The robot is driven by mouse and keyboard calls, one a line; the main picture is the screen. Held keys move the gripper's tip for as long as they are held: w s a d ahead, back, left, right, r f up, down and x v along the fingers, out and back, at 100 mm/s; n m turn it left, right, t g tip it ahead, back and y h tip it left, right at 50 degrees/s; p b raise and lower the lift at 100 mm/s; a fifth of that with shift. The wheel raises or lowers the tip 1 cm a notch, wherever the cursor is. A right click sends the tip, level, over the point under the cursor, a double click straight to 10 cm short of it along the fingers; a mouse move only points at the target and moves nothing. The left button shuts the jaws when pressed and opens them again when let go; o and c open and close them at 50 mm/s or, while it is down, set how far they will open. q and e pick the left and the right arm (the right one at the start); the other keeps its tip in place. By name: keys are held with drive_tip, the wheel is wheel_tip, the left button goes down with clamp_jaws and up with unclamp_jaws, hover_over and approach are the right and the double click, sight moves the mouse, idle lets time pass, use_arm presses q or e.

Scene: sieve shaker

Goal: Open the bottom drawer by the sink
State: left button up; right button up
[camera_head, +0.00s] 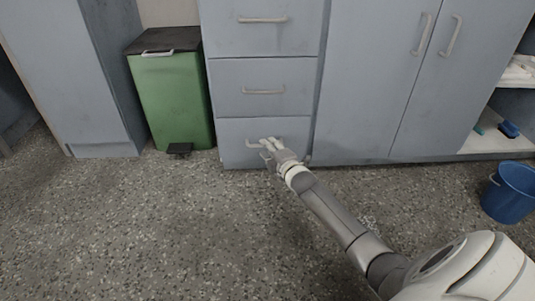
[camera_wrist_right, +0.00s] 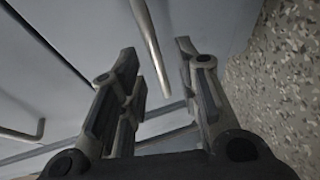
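The bottom drawer (camera_head: 234,152) is the lowest of a stack of grey-blue drawers and looks closed. Its metal bar handle (camera_head: 255,145) is partly hidden by my right gripper (camera_head: 269,146), which is right at it. In the right wrist view my right gripper (camera_wrist_right: 160,75) is open, with its two fingers apart. The bar handle (camera_wrist_right: 152,45) runs into the space between the fingertips; I cannot tell whether it touches a finger. My left gripper is not in view.
A green pedal bin (camera_head: 173,100) stands left of the drawers. A middle drawer (camera_head: 240,90) is above. Cupboard doors (camera_head: 372,85) are to the right. A blue bucket (camera_head: 511,192) stands on the speckled floor at the far right. The floor (camera_head: 150,230) in front is clear.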

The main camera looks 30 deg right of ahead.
drive_tip(key=shift+w+d+f, duration=0.1)
drive_tip(key=shift+w+f, duration=0.05)
drive_tip(key=shift+w, duration=0.55)
clamp_jaws()
